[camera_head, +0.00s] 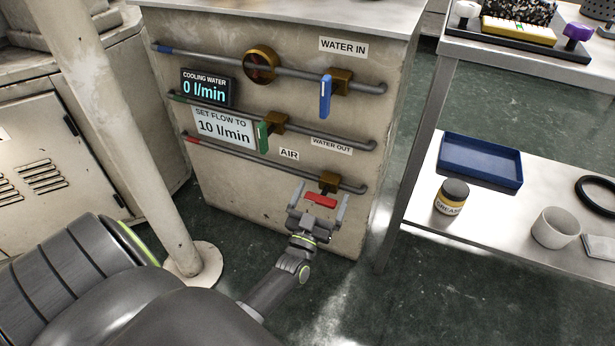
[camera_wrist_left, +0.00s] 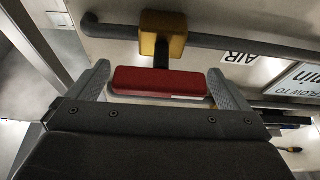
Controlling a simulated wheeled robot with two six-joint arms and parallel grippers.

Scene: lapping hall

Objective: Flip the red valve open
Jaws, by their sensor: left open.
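The red valve (camera_head: 321,200) is a short red bar handle on a brass body (camera_head: 329,181) at the right end of the lowest pipe, near the AIR label (camera_head: 289,154). In the head view the handle lies roughly crosswise, along the pipe. My left gripper (camera_head: 319,197) is open in front of the cabinet, with one finger on each side of the red handle. In the left wrist view the red handle (camera_wrist_left: 160,82) sits between the two open fingers. A gap shows at the left finger; whether the right finger touches it I cannot tell. My right gripper is not in view.
Above are a blue lever (camera_head: 325,97) pointing down, a green lever (camera_head: 262,137) pointing down, and a display (camera_head: 207,88) reading 0 l/min. A post (camera_head: 130,140) stands left of my arm. A shelf unit with a blue tray (camera_head: 480,163) and grease jar (camera_head: 451,197) stands right.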

